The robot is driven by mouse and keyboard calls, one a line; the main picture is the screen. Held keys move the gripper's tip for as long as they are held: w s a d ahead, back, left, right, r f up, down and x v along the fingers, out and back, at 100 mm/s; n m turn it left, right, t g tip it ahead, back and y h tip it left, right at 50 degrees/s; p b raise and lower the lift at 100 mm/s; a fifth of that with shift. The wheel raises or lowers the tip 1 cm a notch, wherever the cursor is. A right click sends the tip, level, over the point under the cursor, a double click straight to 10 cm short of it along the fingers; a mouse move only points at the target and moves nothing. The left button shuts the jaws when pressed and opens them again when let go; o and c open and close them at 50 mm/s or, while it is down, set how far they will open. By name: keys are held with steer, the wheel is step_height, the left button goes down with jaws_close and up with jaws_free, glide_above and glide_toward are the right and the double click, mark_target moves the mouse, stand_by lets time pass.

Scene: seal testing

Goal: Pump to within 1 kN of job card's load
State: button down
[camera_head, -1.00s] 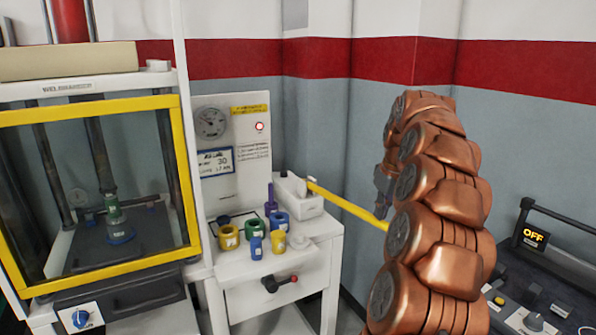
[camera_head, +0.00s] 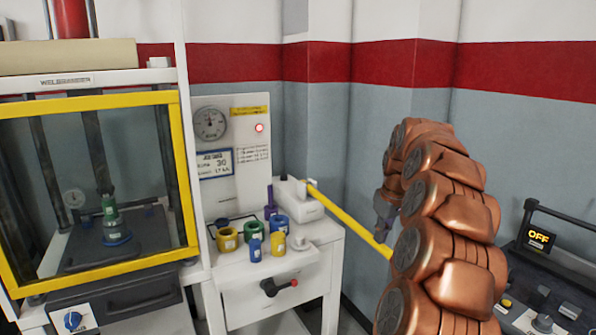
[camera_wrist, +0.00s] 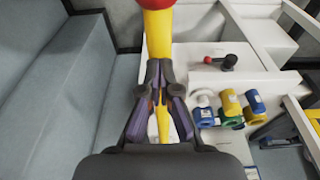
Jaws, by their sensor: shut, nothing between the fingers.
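The hand pump (camera_head: 302,202) is a white block on the bench. Its yellow lever (camera_head: 345,217) slopes down to the right; it also shows in the wrist view (camera_wrist: 159,38), with a red end at the top edge. The dial gauge (camera_head: 210,124) has a needle too small to read. The job card (camera_head: 215,163) shows 30, with a smaller kN line below, blurred.
A press with a yellow-framed guard (camera_head: 187,175) stands left, a green and blue piece (camera_head: 113,225) inside. Several coloured cups (camera_head: 228,240) stand on the bench. A black valve handle with red knob (camera_head: 280,287) is on its front. A console (camera_head: 537,238) reading OFF is at right.

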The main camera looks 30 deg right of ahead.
steer(key=shift+f, duration=0.5)
steer(key=shift+s+f+b, duration=0.1)
steer(key=shift+f+b, duration=0.65)
steer(key=shift+f, duration=0.5)
steer(key=shift+r, duration=0.15)
step_height(320, 180, up, 13)
steer(key=p, duration=0.6)
steer(key=shift+w+p, duration=0.3)
steer(key=shift+p, duration=0.1)
steer(key=s+r+p, duration=0.3)
steer(key=s+r, duration=0.1)
steer(key=r, duration=0.3)
steer(key=shift+r, duration=0.25)
stand_by(0.7)
